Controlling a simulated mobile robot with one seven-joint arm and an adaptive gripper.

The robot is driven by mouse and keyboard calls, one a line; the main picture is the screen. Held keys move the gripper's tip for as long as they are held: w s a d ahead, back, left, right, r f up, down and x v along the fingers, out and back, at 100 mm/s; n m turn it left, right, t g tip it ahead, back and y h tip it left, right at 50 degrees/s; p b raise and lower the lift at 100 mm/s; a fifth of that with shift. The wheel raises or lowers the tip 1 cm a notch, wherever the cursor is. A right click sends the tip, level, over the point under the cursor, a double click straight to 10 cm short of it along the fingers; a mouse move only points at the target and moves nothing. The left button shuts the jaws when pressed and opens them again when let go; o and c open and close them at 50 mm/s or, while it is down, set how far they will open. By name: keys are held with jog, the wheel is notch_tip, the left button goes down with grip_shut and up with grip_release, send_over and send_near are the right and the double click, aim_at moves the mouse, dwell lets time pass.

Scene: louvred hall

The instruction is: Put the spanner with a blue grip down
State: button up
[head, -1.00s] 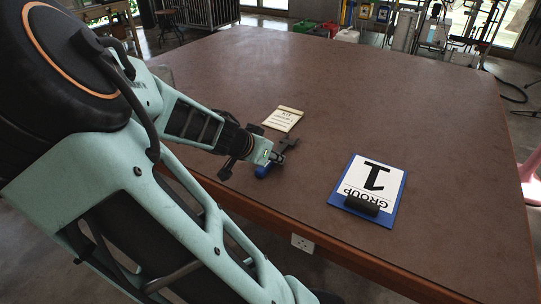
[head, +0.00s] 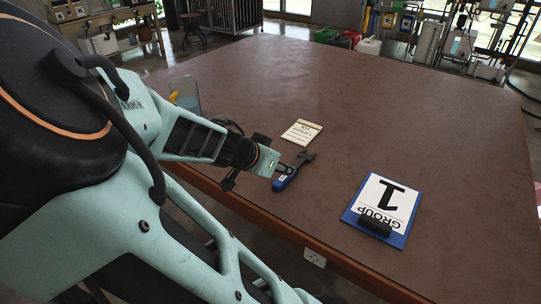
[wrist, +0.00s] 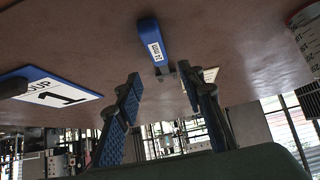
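The spanner with a blue grip (head: 286,181) lies flat on the brown table, near its front edge, with its dark jaw end pointing away toward the small cream card. In the wrist view its blue grip (wrist: 152,40), with a white label, lies beyond the fingertips, and its jaw end is largely hidden. My gripper (wrist: 160,82) is open, its two dark, blue-padded fingers apart with nothing held between them. In the head view my gripper (head: 258,160) is just left of the spanner; its fingers are partly hidden by the wrist.
A cream card (head: 302,132) lies just behind the spanner. A blue board marked GROUP 1 (head: 404,238) with a black clip lies to the right. A clear container (head: 190,84) stands at the table's left edge, partly behind my arm. The table's middle and back are clear.

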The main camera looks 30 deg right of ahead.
jog(key=p+v, duration=0.3)
jog(key=v, duration=0.2)
jog(key=s+a+f+y, duration=0.1)
jog(key=f, duration=0.1)
jog(key=s+a+f+n+g+y, duration=0.1)
jog(key=f, duration=0.1)
jog(key=s+a+f+g+y, duration=0.1)
jog(key=s+f, duration=0.1)
jog(key=shift+a+f+n, duration=0.25)
jog(key=shift+a+n, duration=0.05)
jog(key=shift+n, duration=0.1)
jog(key=s+a+n+y, duration=0.2)
jog(key=a+n+y, duration=0.15)
jog(key=a, duration=0.25)
jog(key=s+a+r+n+t+y, duration=0.1)
jog(key=s+a+r+n+t, duration=0.1)
jog(key=r, duration=0.6)
jog(key=s+a+r+n+t, duration=0.2)
jog(key=s+a+r+n, duration=0.2)
jog(key=r, duration=0.5)
jog(key=shift+a+n+y, duration=0.35)
jog(key=shift+a+n, duration=0.4)
jog(key=shift+n, duration=0.4)
jog(key=shift+r, duration=0.2)
